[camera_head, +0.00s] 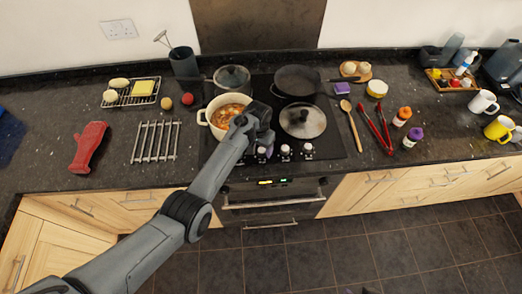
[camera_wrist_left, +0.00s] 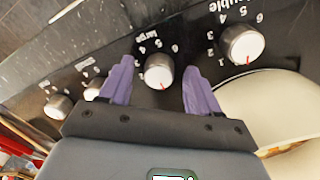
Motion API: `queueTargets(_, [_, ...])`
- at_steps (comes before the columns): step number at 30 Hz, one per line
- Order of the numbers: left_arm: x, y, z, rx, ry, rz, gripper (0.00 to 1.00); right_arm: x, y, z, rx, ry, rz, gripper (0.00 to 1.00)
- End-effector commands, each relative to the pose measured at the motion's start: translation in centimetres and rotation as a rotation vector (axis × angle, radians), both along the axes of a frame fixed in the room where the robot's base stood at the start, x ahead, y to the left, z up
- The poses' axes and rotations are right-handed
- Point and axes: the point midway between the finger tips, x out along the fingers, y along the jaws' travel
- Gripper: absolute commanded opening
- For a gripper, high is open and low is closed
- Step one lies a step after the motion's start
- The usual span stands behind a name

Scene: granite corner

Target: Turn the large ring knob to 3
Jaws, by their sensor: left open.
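The large ring knob (camera_wrist_left: 158,72) is a silver knob with a white face on the black panel, beside the printed word "large" in the left wrist view. A short red mark shows at its lower edge in that view; the number it lines up with cannot be read surely. My left gripper (camera_wrist_left: 159,66) is open, its two purple fingers on either side of this knob with visible gaps. In the head view my left gripper (camera_head: 264,151) is at the hob's front row of knobs and hides part of it. My right gripper is in neither view.
The double ring knob (camera_wrist_left: 242,45) is close to one finger; another knob (camera_wrist_left: 93,89) is close to the other. A pot of soup (camera_head: 213,121) stands beside my left wrist.

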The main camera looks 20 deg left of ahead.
Motion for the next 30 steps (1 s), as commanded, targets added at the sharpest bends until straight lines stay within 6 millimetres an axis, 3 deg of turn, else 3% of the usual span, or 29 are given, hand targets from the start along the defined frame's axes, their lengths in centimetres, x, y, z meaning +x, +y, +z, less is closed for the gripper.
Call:
queueTargets(10, [0.0, -0.03, -0.11, 0.0, 0.0, 0.0, 0.62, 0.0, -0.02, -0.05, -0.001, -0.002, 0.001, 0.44])
queueTargets(21, [0.0, -0.02, -0.11, 0.0, 0.0, 0.0, 0.06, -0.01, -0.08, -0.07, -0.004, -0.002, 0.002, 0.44])
queueTargets(30, [0.03, 0.01, -0.02, 0.0, 0.0, -0.035, 0.06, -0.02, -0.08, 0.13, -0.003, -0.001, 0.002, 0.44])
